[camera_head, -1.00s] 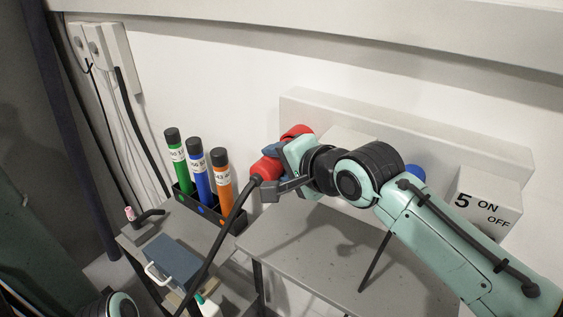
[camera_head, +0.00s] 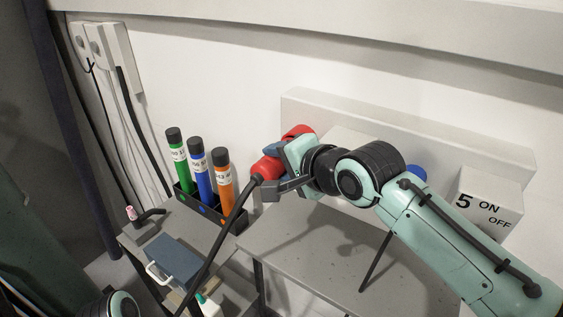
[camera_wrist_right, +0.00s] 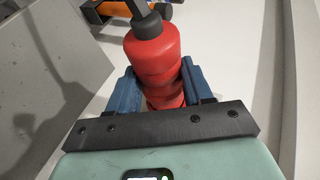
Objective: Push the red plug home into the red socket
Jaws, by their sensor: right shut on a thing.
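The red plug (camera_head: 266,167), with a black collar and a black cable hanging down to the left, is held by my right gripper (camera_head: 284,165) in front of the white wall panel. In the right wrist view, the plug (camera_wrist_right: 152,52) sits between the blue fingers of the gripper (camera_wrist_right: 160,88), which are shut on it. A red socket (camera_head: 298,130) on the panel shows only in part behind the gripper. Whether the plug touches or enters the socket is hidden. My left gripper is not in view.
A white block marked "5 ON OFF" (camera_head: 486,203) stands at the right, and a blue fitting (camera_head: 416,173) is partly behind my right arm. A grey table (camera_head: 330,250) lies below. A black rack (camera_head: 209,212) holds green, blue and orange tubes at the left, near the hanging cable.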

